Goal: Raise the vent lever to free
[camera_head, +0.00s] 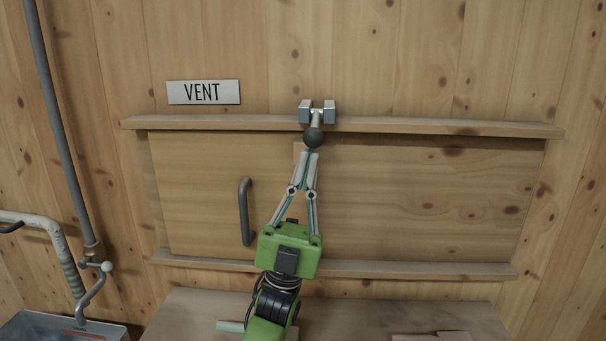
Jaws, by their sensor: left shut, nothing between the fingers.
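The vent lever (316,121) is a short metal rod with a dark round knob at its lower end, hanging from a silver bracket (330,108) on the upper wooden rail. My left gripper (308,153) is shut and empty, its fingertips together just below the knob. I cannot tell whether the tips touch the knob. The wooden vent panel (200,190) sits between two rails, with a dark upright handle (245,212) to the left of my gripper. My right gripper is not in view.
A "VENT" sign (203,92) is on the wall at upper left. A grey pipe (60,120) and a pale pipe with a tap (65,250) run down the left side above a grey basin (65,328). A wooden ledge (400,313) is below the panel.

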